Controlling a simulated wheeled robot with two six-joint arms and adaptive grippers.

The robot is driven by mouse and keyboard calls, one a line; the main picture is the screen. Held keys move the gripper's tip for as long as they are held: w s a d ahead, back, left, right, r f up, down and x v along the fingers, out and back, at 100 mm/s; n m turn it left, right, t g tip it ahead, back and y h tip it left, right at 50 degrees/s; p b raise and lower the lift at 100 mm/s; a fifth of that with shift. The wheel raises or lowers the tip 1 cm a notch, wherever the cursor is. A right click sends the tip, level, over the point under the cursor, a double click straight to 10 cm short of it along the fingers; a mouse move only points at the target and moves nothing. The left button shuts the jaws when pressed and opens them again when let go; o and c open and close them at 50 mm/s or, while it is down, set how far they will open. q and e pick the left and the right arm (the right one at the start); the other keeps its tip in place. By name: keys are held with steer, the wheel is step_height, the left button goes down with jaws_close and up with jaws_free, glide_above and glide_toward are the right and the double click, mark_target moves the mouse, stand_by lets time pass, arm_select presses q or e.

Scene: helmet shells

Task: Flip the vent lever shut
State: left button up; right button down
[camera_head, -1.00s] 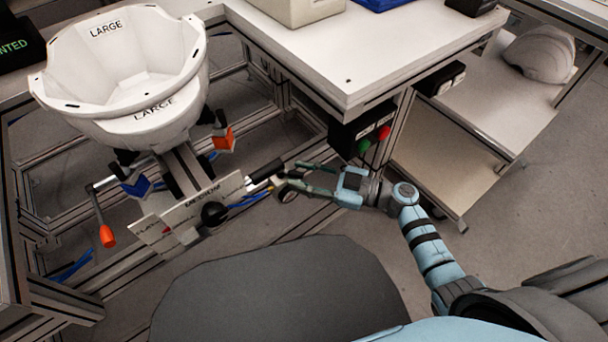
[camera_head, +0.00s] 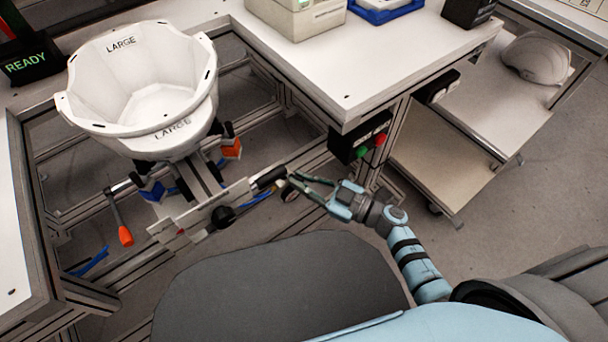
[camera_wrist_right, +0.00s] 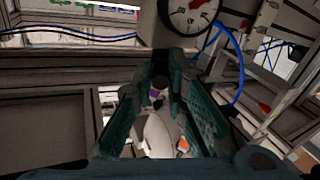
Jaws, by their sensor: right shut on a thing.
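A black handle (camera_head: 268,178), which looks like the vent lever, sticks out at the right end of a white labelled plate (camera_head: 235,193) below the large white helmet shell (camera_head: 140,85). My right gripper (camera_head: 287,183) reaches it from the right, with its fingertips at the handle's end. In the right wrist view, the fingers of my right gripper (camera_wrist_right: 160,88) close around a small dark piece (camera_wrist_right: 159,82). How much of the lever is gripped is hidden. A dial gauge (camera_wrist_right: 190,14) shows above the fingers. My left gripper is not in view.
A screen (camera_head: 27,65) at the far left reads READY. A white table (camera_head: 390,75) and a box with green and red buttons (camera_head: 360,140) stand near my right arm.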

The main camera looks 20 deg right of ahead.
steer(key=c, duration=1.6)
jaws_free()
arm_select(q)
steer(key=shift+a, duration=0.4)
arm_select(e)
steer(key=v, duration=1.2)
